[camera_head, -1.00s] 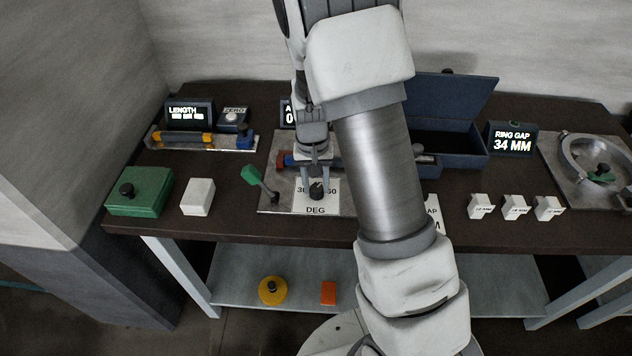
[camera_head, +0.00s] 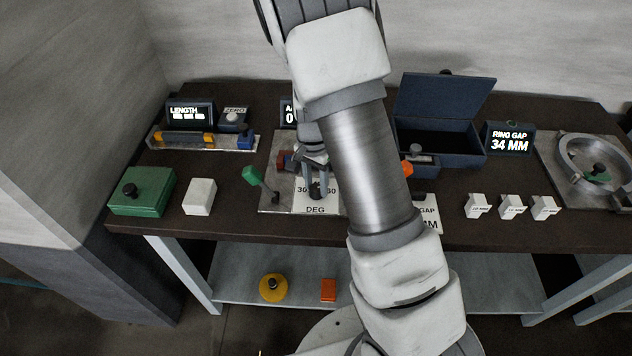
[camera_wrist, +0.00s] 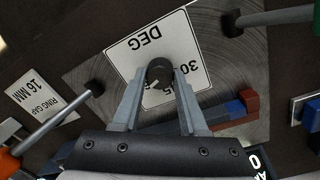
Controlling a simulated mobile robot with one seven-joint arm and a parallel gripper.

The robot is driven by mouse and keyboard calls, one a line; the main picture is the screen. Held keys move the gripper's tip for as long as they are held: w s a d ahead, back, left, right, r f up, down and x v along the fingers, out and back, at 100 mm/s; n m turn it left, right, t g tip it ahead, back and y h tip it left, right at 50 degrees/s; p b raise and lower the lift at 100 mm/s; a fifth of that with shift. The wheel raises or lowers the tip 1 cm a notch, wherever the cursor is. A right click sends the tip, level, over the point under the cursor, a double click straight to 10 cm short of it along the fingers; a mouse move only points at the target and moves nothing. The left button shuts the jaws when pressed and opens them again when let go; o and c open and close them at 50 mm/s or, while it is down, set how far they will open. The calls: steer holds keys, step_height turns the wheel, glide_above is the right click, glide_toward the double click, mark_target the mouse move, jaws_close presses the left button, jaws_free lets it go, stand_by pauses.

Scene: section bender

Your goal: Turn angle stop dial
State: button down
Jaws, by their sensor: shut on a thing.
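The angle stop dial is a small black knob (camera_head: 316,190) on a white plate marked in degrees (camera_head: 316,209). In the wrist view the knob (camera_wrist: 159,71) sits between my gripper's two fingertips (camera_wrist: 158,76), with a light pointer mark on it. My gripper (camera_head: 317,186) is shut on the knob from above. The plate (camera_wrist: 150,42) reads "DEG" and "30", with part of the scale hidden by my fingers. The angle display (camera_head: 288,113) behind is mostly hidden by my arm.
A green-handled lever (camera_head: 253,176) stands left of the dial. An orange-handled lever (camera_wrist: 12,160) is on the other side. A green block (camera_head: 142,193), a white block (camera_head: 199,197) and an open blue box (camera_head: 440,150) are on the bench. Small white gauge blocks (camera_head: 511,207) stand at right.

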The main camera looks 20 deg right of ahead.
mark_target(313, 185)
stand_by(0.4)
steer(key=shift+c, duration=2.2)
jaws_free()
steer(key=shift+r, duration=0.1)
step_height(313, 185, up, 17)
steer(key=p, duration=0.1)
steer(key=shift+w+a, duration=0.25)
steer(key=shift+w, duration=0.1)
steer(key=shift+r, duration=0.1)
